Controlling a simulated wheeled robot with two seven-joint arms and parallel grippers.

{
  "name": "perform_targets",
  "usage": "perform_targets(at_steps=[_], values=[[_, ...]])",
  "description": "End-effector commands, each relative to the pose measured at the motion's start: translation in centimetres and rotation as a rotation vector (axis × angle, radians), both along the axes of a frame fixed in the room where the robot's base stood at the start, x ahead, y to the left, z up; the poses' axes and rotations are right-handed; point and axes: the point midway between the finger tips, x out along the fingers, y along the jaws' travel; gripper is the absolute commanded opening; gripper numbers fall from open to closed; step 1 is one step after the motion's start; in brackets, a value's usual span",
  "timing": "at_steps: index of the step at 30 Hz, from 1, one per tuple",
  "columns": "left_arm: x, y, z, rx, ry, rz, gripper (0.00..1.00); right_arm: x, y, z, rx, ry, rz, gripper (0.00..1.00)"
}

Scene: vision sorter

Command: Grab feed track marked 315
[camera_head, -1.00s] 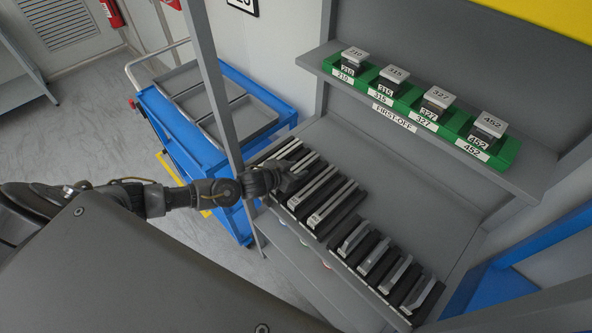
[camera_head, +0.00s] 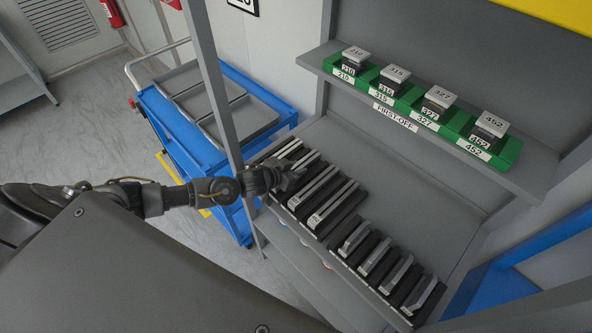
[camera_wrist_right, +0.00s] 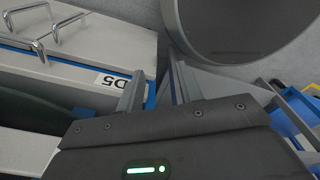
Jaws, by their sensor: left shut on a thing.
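Slim feed tracks with pale tops lie side by side in a dark rack on the grey bench. One group, with a track (camera_head: 333,205) at its right end, is at the left. My left gripper (camera_head: 291,178) reaches over this group and is shut on a feed track near its lower-left end. The label of that track is hidden by the gripper, so I cannot read its number. My right gripper (camera_wrist_right: 155,78) shows in the right wrist view with its two fingers apart and nothing between them.
Shorter grey pieces (camera_head: 398,273) stand in a second group at the right. A shelf above holds green holders (camera_head: 404,104) with blocks marked 210, 315, 327 and 452. A blue cart (camera_head: 177,124) with grey trays stands at the left. A grey post (camera_head: 213,75) rises beside my left arm.

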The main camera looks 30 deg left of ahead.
Motion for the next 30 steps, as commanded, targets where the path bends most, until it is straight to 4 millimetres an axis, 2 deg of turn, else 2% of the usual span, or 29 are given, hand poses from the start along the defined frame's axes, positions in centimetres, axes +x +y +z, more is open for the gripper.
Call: perform_targets(at_steps=[6,14,18,21,30], values=[[-0.2,0.2,2.7,-0.002,-0.008,0.0,0.0,0.0,0.0,-1.8,0.0,0.0,0.0,0.36],[-4.5,2.9,8.6,0.004,-0.008,-0.002,0.0,0.1,0.1,-3.1,0.001,-0.002,0.0,0.36],[-7.6,4.8,9.7,0.005,-0.003,-0.002,0.0,0.0,0.3,-4.4,0.003,-0.001,-0.001,0.36],[-9.2,5.8,10.6,0.005,-0.002,-0.001,0.0,0.0,0.3,-5.0,0.003,-0.001,-0.001,0.36],[-11.6,7.2,12.2,0.002,-0.003,0.001,0.0,0.0,0.3,-5.8,0.004,-0.001,-0.001,0.36]])
